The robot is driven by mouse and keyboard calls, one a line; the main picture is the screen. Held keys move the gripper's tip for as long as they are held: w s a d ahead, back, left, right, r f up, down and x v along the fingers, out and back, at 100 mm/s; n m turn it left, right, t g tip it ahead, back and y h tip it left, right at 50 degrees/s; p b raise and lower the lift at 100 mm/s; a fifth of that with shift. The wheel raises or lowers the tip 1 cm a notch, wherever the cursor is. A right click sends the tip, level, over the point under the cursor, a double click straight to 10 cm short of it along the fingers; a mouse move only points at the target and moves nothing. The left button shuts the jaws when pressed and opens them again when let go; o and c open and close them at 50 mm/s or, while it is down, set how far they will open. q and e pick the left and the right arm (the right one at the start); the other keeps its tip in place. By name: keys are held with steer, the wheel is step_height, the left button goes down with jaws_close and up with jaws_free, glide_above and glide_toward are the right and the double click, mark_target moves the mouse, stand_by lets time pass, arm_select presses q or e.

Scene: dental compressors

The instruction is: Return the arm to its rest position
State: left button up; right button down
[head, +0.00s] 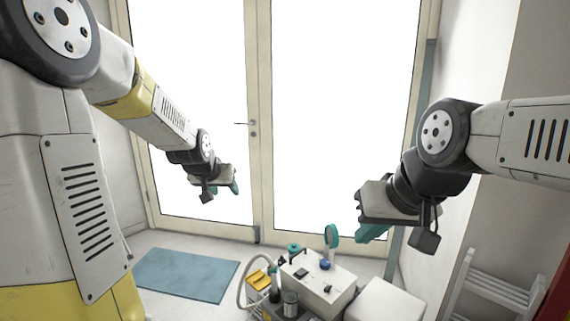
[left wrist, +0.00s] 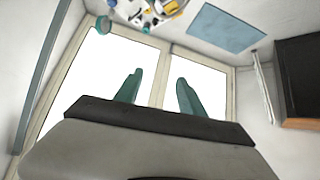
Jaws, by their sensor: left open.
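My left gripper (head: 235,187) is raised in front of the bright glass doors, at the end of my left arm. In the left wrist view its two teal fingers (left wrist: 158,77) stand apart with nothing between them. My right gripper (head: 370,234) hangs in the air at the right, its teal fingers pointing down and left. Its fingers overlap in the view, so the gap between them cannot be made out. Both grippers are well above the floor and apart from the equipment.
A white compressor unit (head: 318,284) with hoses and small fittings stands low at centre, beside a white box (head: 385,301). A blue mat (head: 185,274) lies on the floor at left. A white step stool (head: 492,288) stands at right. Tall glass doors (head: 335,120) are behind.

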arm_select(q)
steer(key=s+d+r+g, duration=0.1)
steer(key=s+r, duration=0.2)
steer(key=s, duration=1.1)
steer(key=s+d+r+g+h, duration=0.1)
steer(key=s+d+r, duration=0.1)
steer(key=s, duration=1.3)
steer(key=shift+r, duration=0.4)
